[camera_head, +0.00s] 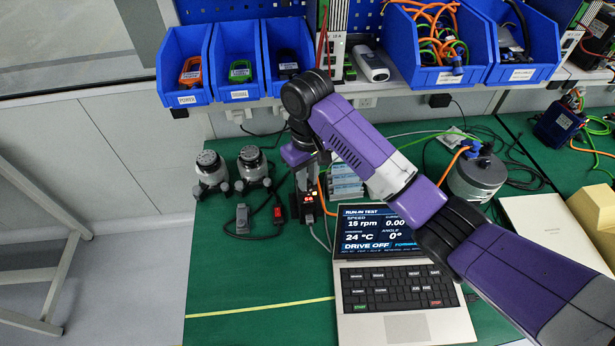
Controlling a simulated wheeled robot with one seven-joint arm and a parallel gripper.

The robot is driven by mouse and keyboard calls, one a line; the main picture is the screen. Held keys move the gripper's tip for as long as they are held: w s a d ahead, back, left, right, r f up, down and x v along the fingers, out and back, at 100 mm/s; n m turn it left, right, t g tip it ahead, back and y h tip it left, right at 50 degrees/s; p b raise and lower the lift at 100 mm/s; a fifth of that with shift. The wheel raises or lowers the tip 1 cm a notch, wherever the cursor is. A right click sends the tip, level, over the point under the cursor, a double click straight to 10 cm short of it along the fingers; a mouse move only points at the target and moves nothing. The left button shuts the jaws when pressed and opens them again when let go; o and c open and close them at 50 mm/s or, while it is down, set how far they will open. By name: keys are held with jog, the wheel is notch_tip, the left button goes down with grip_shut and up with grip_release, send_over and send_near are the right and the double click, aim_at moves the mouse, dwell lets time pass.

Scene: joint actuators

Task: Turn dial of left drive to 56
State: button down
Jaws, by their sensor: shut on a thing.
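A dark drive unit (308,213) with small red lit digits stands on the green bench, left of the laptop; the digits are too small to read. My purple arm comes from the lower right and bends down over this unit. My gripper (304,178) is at the unit's upper part, pointing down. It is shut on what seems to be the drive's dial, which the gripper and wrist hide. The laptop (401,272) screen reads speed 15 rpm, 24 °C, angle 0° and "DRIVE OFF", "FORWARD".
Two grey round actuators (210,168) stand at the back left. A small grey box and a dark red-ended switch (278,214) lie in front of them. Blue bins (236,62) sit on the shelf behind. A grey motor (476,177) is at right. The front left bench is clear.

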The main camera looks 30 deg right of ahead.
jog(key=shift+r, duration=0.1)
jog(key=m+p, duration=0.2)
jog(key=p, duration=0.1)
jog(key=shift+r+p, duration=0.15)
jog(key=shift+p, duration=0.2)
jog(key=shift+m+p, duration=1.35)
jog(key=shift+m, duration=0.35)
jog(key=shift+f, duration=0.25)
jog(key=c, duration=1.6)
grip_release()
